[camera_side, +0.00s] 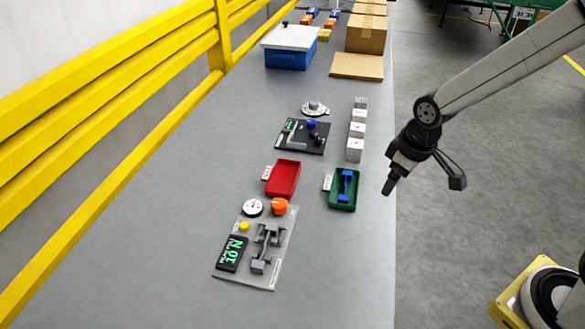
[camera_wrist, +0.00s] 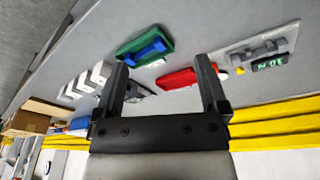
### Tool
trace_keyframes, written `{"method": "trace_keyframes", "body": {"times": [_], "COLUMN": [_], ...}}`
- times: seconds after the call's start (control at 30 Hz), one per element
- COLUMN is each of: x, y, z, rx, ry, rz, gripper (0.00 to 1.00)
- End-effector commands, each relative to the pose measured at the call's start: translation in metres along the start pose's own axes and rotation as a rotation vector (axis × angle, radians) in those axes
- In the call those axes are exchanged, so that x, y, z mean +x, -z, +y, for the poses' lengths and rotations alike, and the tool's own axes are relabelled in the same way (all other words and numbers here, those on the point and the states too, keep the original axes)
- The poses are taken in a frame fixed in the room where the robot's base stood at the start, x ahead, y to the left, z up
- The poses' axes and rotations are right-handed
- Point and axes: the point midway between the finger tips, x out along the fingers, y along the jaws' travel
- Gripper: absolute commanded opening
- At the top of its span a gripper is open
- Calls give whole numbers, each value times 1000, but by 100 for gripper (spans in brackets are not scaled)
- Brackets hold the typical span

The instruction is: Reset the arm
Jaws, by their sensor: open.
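My gripper (camera_side: 390,186) hangs at the right edge of the grey table, to the right of the green tray and apart from everything. In the wrist view my gripper (camera_wrist: 160,76) shows two dark fingers spread wide with nothing between them. The green tray (camera_side: 333,203) holds a blue part (camera_side: 347,185); both also show in the wrist view, the tray (camera_wrist: 122,50) beyond the fingers. A red tray (camera_side: 284,180) stands left of the green one and looks empty.
A grey panel (camera_side: 226,273) carries a dark gauge fixture, a green-lit display (camera_side: 232,253), an orange knob (camera_side: 279,206) and a yellow button. Behind are a black fixture (camera_side: 290,147), white blocks (camera_side: 355,149), a blue bin (camera_side: 287,59) and cardboard boxes (camera_side: 366,34). Yellow rails (camera_side: 110,55) line the left.

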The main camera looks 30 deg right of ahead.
Motion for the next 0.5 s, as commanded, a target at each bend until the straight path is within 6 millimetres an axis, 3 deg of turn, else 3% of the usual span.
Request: {"method": "trace_keyframes", "body": {"times": [0.03,0.2,0.5], "x": [-3,-7,-8], "y": [-15,-49,-69], "z": [2,4,3], "rx": [58,215,307], "ry": [-5,-15,-20], "rz": [7,29,42], "gripper": [93,93,93]}}
